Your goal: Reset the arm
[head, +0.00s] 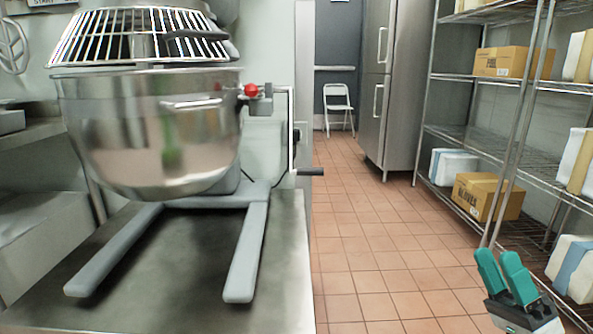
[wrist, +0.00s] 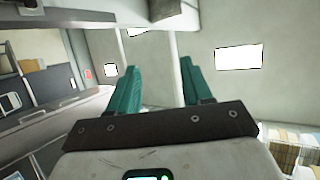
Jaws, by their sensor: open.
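My gripper (head: 502,274) is at the lower right of the head view, in front of the tiled floor and the wire shelving. Its two teal fingers point up. In the wrist view my gripper (wrist: 159,84) shows its fingers apart with nothing between them. It is open and empty and touches nothing that I can see. The wrist view looks toward pale walls and bright ceiling panels (wrist: 239,58).
A large steel mixer bowl (head: 150,135) under a wire guard (head: 140,38) stands on a steel table (head: 160,285) at left. Wire shelving (head: 480,80) with boxes lines the right. The tiled floor (head: 365,230) between is clear. A white chair (head: 338,108) stands at the back.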

